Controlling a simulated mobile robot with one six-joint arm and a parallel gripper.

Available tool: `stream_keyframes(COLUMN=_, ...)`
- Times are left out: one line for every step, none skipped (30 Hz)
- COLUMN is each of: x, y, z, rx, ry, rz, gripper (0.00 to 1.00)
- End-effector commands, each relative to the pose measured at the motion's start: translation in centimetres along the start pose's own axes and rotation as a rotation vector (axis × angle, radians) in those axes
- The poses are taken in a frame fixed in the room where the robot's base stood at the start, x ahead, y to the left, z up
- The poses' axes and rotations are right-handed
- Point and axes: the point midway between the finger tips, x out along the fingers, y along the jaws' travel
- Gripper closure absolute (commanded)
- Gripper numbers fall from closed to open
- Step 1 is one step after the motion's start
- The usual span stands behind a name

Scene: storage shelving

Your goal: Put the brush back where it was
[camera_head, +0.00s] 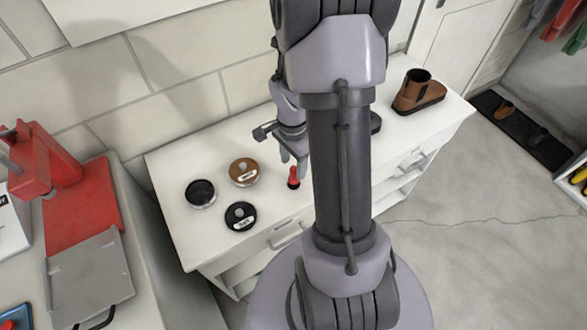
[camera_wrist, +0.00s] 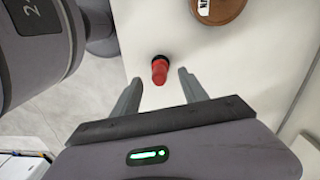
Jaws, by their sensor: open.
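The likely brush is a small red-handled thing with a black end (camera_head: 293,178), standing on the white cabinet top near its front edge. It also shows in the wrist view (camera_wrist: 160,70), with the red handle toward me and the black end farther away. My gripper (camera_head: 293,164) is above it, fingers pointing down. In the wrist view my gripper (camera_wrist: 158,76) is open, with one finger on each side of the red handle in the picture and a gap on both sides. Nothing is held.
On the white cabinet (camera_head: 165,171) are a brown-lidded tin (camera_head: 243,171), a black-lidded tin (camera_head: 240,216), an open dark tin (camera_head: 200,193) and a brown boot (camera_head: 418,92). A red machine (camera_head: 75,205) stands left. A shoe mat (camera_head: 520,130) lies on the floor right.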

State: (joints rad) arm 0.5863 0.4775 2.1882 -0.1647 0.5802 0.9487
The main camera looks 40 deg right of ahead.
Motion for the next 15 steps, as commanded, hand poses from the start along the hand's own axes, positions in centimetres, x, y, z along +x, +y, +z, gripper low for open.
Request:
stream_keyframes(x=-2.0, y=-0.1, z=0.0, rx=0.0, ry=0.002, rz=-0.004, gripper=0.49)
stream_keyframes(x=-2.8, y=-0.1, z=0.0, rx=0.0, ry=0.002, rz=-0.004, gripper=0.49)
stream_keyframes(x=-3.8, y=-0.1, z=0.0, rx=0.0, ry=0.001, rz=-0.003, gripper=0.49)
stream_keyframes(x=-4.4, y=-0.1, z=0.0, rx=-0.001, ry=0.002, rz=-0.004, gripper=0.49)
stream_keyframes(x=-5.0, y=-0.1, z=0.0, rx=0.0, ry=0.001, rz=-0.002, gripper=0.49)
stream_keyframes(x=-5.6, y=-0.1, z=0.0, rx=0.0, ry=0.001, rz=-0.002, gripper=0.49)
stream_keyframes(x=-6.0, y=-0.1, z=0.0, rx=0.0, ry=0.001, rz=-0.002, gripper=0.49)
stream_keyframes(x=-6.2, y=0.0, z=0.0, rx=0.0, ry=0.001, rz=-0.001, gripper=0.49)
stream_keyframes(x=-6.5, y=0.0, z=0.0, rx=0.0, ry=0.0, rz=-0.001, gripper=0.49)
stream_keyframes(x=-6.6, y=0.0, z=0.0, rx=0.0, ry=0.0, rz=0.0, gripper=0.49)
stream_keyframes(x=-6.7, y=0.0, z=0.0, rx=0.0, ry=0.0, rz=0.0, gripper=0.49)
stream_keyframes(x=-6.7, y=0.0, z=0.0, rx=0.0, ry=-0.001, rz=0.001, gripper=0.49)
stream_keyframes(x=-6.7, y=0.0, z=0.1, rx=-0.001, ry=-0.001, rz=0.0, gripper=0.49)
stream_keyframes(x=-6.9, y=-0.1, z=0.2, rx=-0.008, ry=0.001, rz=-0.004, gripper=0.49)
stream_keyframes(x=-7.7, y=-0.2, z=0.7, rx=-0.033, ry=0.005, rz=-0.017, gripper=0.49)
